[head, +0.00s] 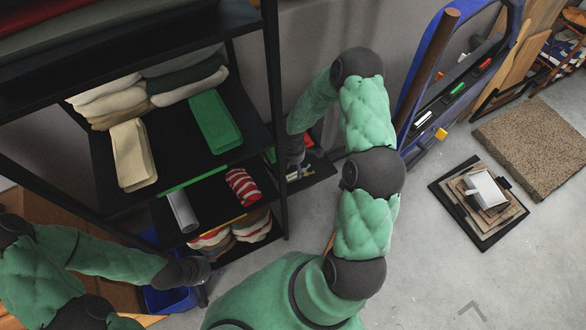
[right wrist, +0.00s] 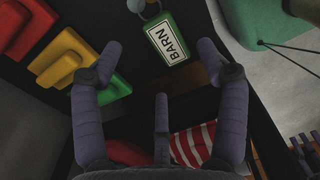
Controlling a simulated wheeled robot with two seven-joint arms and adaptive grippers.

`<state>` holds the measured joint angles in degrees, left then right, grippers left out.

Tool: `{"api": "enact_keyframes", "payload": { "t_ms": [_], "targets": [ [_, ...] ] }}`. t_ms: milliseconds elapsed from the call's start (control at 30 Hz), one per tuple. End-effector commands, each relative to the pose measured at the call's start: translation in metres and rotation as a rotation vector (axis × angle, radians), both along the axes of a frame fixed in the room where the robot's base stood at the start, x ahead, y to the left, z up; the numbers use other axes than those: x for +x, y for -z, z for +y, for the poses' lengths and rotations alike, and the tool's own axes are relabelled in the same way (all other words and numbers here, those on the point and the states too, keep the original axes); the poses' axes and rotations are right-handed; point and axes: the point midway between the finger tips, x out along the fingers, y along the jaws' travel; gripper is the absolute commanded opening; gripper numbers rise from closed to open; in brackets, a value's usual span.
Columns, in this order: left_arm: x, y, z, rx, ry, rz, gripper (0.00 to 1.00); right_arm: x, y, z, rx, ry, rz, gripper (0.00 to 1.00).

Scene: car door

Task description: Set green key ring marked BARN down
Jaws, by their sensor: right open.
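The green key ring marked BARN (right wrist: 168,40) shows in the right wrist view, a green tag with a white label and a metal ring at its top. It lies against a dark surface, beyond my fingertips. My right gripper (right wrist: 165,75) is open, its fingers spread, with nothing held between them. In the head view my right gripper (head: 294,165) is at the right side of the black shelf, partly hidden. I cannot make out the key ring there. My left gripper (head: 198,276) is low at the left, near a blue bin; its fingers are too unclear to tell.
Red (right wrist: 20,28), yellow (right wrist: 62,57) and green (right wrist: 112,82) holders line the left in the wrist view. The black shelf (head: 110,190) holds folded cloths and a red-striped roll (head: 243,187). A blue car door (head: 412,85) stands at right. Grey floor is open at lower right.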

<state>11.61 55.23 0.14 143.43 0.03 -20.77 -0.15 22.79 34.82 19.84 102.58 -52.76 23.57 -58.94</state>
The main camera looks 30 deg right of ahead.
Motion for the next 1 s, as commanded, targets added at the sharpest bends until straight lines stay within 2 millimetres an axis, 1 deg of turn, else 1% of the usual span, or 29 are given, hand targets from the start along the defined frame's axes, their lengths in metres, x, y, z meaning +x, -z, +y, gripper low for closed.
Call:
{"api": "enact_keyframes", "payload": {
  "t_ms": [33,100,233,400,433,567,667,767,1000],
  "targets": [
    [0.0,-0.009,0.0,0.0,0.0,0.0,0.4,0.001,-0.016,0.0,-0.002,0.0,-0.002,0.74],
    [0.0,-0.015,0.0,0.0,0.0,0.0,0.4,0.001,-0.03,0.0,-0.001,0.0,-0.002,0.74],
    [0.0,-0.022,0.0,0.0,0.0,0.0,0.4,0.001,-0.051,-0.001,-0.001,0.0,-0.002,0.74],
    [0.0,-0.028,0.0,0.0,0.0,0.0,0.4,0.0,-0.067,0.0,-0.001,-0.001,-0.001,0.74],
    [0.0,-0.028,0.0,0.0,0.0,0.0,0.4,0.0,-0.069,0.0,-0.001,0.0,-0.001,0.8],
    [0.0,-0.028,0.0,0.0,0.0,0.0,0.4,0.0,-0.071,-0.002,0.0,0.05,0.003,0.81],
    [0.0,-0.025,0.0,0.0,0.0,0.0,0.4,-0.001,-0.068,-0.008,-0.001,0.193,0.016,0.81],
    [0.0,-0.021,0.0,0.0,0.0,0.0,0.4,-0.002,-0.065,-0.016,-0.002,0.433,0.033,0.81],
    [0.0,-0.011,0.0,0.0,0.0,0.0,0.4,-0.005,-0.059,-0.036,-0.012,1.101,0.088,0.81]
  ]
}}
